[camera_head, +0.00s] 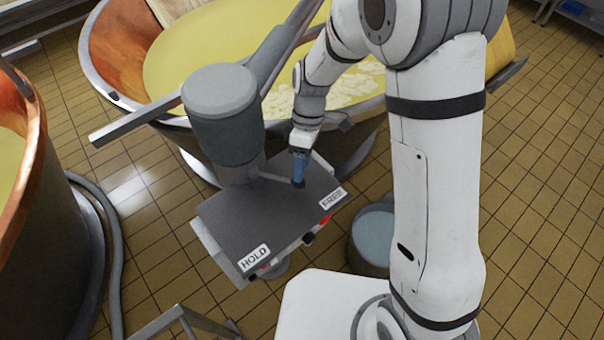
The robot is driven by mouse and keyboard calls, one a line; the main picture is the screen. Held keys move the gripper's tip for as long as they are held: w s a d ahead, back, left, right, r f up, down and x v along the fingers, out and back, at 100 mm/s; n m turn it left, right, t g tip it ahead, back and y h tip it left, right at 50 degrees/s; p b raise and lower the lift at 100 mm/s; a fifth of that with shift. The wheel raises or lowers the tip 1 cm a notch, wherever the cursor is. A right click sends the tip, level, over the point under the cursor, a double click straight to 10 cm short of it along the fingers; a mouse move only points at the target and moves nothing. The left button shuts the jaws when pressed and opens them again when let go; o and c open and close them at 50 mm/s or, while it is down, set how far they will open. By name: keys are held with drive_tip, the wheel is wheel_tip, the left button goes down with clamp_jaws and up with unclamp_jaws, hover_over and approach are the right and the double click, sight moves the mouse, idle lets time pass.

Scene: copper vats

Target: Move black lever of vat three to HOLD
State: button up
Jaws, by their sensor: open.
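A dark grey panel (245,220) sits below a grey motor housing (222,115) in front of a copper vat. A white HOLD label (254,257) is at its lower left. Another small white label (333,199), apparently reading FREE, is at its right end. A thin grey lever arm (272,179) runs right from under the housing to a dark end on the upper right of the panel, nearer the right label. My gripper (299,172), with blue fingers, is open and points down at that end. I cannot tell whether the fingers touch or surround it. No vat number is readable.
The copper vat (110,50) with yellow liquid stands behind the panel. Another vat (40,200) and a hose (113,255) are at left. A bucket (372,238) stands right of the panel. A metal frame (178,318) is at bottom left. Tiled floor is open at right.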

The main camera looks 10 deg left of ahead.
sight(283, 180)
drive_tip(key=shift+x, duration=2)
drive_tip(key=shift+c, duration=0.5)
clamp_jaws()
